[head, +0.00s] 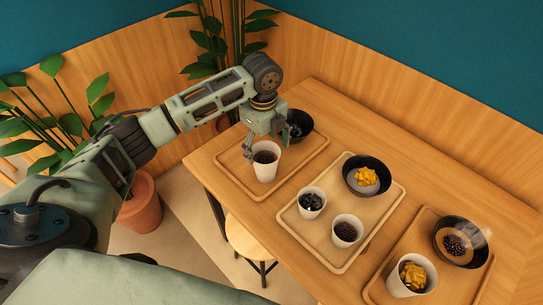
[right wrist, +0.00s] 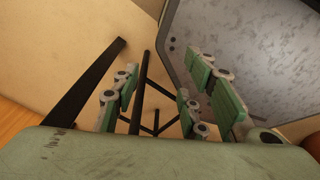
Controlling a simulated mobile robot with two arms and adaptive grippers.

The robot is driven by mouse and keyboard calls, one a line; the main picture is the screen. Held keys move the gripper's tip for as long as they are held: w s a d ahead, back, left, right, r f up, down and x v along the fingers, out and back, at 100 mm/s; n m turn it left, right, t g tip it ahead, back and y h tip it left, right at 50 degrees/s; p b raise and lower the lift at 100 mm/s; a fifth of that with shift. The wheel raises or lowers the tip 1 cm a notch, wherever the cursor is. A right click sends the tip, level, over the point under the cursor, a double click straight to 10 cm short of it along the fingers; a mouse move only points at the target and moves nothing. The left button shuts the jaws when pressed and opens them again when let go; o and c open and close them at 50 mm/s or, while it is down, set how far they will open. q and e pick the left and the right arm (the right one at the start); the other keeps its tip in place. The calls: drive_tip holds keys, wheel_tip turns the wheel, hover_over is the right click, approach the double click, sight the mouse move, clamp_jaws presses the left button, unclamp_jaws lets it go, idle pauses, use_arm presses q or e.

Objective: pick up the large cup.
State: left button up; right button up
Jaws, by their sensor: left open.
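A tall white cup (head: 265,172) with dark contents stands upright on the left wooden tray (head: 230,164). It looks larger than the two cups on the middle tray. My left gripper (head: 266,141) is open and points down at this cup's rim. One finger shows at the rim's left side and the other toward its right. Whether either finger touches the cup is not clear. My right gripper (right wrist: 160,103) shows in the right wrist view with its green-padded fingers apart and nothing between them.
A dark bowl (head: 300,119) sits behind the cup. The middle tray (head: 293,226) holds two small cups (head: 311,205) (head: 346,235) and a bowl (head: 367,186). The right tray (head: 376,288) holds another white cup (head: 407,282) and a bowl (head: 447,222). A stool (head: 247,243) stands by the table.

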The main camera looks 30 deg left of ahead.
sight(265, 162)
use_arm(q)
wheel_tip(265, 162, down, 7)
drive_tip(key=shift+s+r+p, duration=0.1)
drive_tip(key=shift+p, duration=0.2)
drive_tip(key=shift+f, duration=0.35)
use_arm(e)
drive_tip(key=shift+s+d+r, duration=0.15)
drive_tip(key=shift+s+r, duration=0.15)
use_arm(q)
drive_tip(key=c, duration=1.5)
